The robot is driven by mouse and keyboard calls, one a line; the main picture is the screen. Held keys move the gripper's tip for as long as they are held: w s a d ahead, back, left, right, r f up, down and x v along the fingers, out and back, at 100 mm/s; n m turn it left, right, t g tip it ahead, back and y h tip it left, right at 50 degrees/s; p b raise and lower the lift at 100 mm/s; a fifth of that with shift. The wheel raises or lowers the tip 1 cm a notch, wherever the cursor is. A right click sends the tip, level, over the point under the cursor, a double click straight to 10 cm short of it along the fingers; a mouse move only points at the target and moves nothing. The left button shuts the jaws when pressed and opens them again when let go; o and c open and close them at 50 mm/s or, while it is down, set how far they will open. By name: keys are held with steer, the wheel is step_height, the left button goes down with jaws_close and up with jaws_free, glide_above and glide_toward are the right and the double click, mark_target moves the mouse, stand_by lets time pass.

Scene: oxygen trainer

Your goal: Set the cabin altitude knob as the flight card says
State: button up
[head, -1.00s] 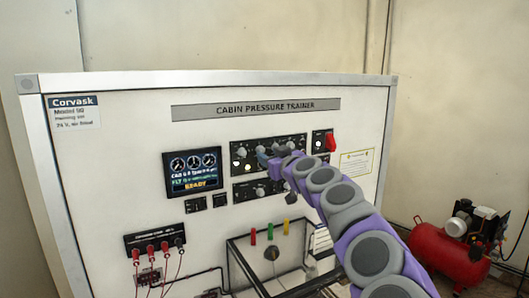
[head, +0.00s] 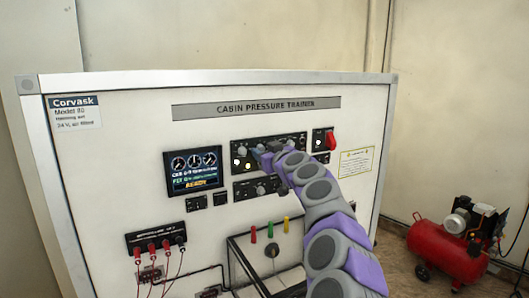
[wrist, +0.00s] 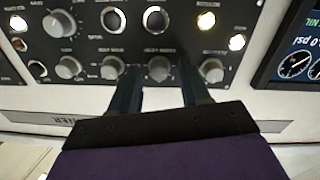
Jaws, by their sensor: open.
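My gripper (wrist: 158,82) is open in the wrist view, with one dark finger to each side below a grey round knob (wrist: 159,68). I cannot tell whether the fingers touch it. Other grey knobs stand in the same row, one to the right (wrist: 211,70) and others to the left (wrist: 112,67). Their labels are upside down and too blurred to tell which is cabin altitude. In the head view my gripper (head: 262,154) is at the upper black control panel (head: 240,147) and hides part of it. I cannot identify the flight card for sure.
A display (head: 193,170) with gauges and "READY" is left of the panel. A red switch (head: 330,140) is to its right, beside a yellow-edged notice (head: 356,162). A second black panel (head: 243,190) lies below. A red compressor (head: 450,250) stands on the floor at right.

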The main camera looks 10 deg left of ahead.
jaws_close()
stand_by(0.3)
